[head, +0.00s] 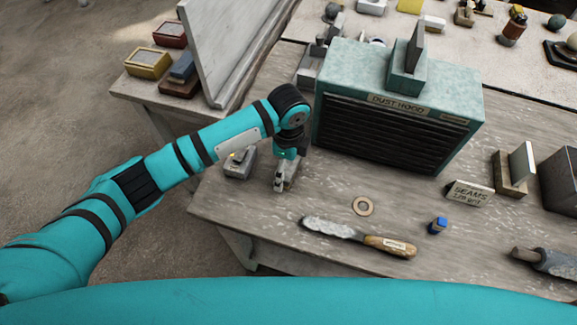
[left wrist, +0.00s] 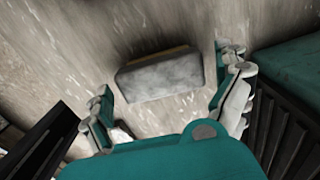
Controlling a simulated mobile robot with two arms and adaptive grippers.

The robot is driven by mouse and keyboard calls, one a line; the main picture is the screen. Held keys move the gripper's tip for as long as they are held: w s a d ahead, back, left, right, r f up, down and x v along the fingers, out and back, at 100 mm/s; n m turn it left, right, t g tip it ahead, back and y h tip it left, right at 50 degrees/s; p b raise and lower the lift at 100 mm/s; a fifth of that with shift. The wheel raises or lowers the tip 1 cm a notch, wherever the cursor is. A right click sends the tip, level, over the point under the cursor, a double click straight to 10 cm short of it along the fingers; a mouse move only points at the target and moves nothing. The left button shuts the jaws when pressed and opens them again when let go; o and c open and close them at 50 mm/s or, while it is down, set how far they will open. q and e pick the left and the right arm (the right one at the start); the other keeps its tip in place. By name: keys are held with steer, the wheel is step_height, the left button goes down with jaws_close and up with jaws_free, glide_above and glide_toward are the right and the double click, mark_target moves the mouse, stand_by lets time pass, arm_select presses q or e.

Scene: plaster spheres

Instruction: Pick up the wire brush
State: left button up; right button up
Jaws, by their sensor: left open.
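I cannot say for sure which thing is the wire brush. A long tool (head: 333,228) with a pale, plaster-flecked front part and a labelled wooden handle lies flat near the table's front edge. My left gripper (head: 282,182) is left of and behind it, low over the table, pointing down beside the dust hood. In the left wrist view a grey block (left wrist: 160,76) with a tan rear edge lies on the table, ahead of and between the spread fingers of my left gripper (left wrist: 172,82), which is open and empty. My right gripper is not in view.
The green dust hood (head: 398,105) stands right of the gripper. A small grey box (head: 240,163) sits left of it. A ring (head: 362,206), a blue-capped bottle (head: 437,226) and a "SEAMS" sign (head: 467,194) stand or lie to the right. Bare tabletop (head: 310,195) separates the gripper and long tool.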

arm_select(q)
steer(key=shift+f, duration=0.4)
steer(key=shift+c, duration=0.3)
steer(key=c, duration=0.9)
steer(key=shift+r, duration=0.45)
steer(key=r, duration=0.1)
steer(key=s+r+b, duration=0.1)
steer(key=shift+a+r, duration=0.1)
steer(key=shift+r, duration=0.2)
steer(key=shift+c, duration=0.2)
steer(key=s+a, duration=0.1)
steer(key=s, duration=0.4)
steer(key=s+a+r+b, duration=0.1)
steer(key=s, duration=0.4)
steer(key=s+a+b, duration=0.1)
steer(key=s, duration=0.3)
steer(key=shift+s+r, duration=0.3)
steer(key=shift+s, duration=0.1)
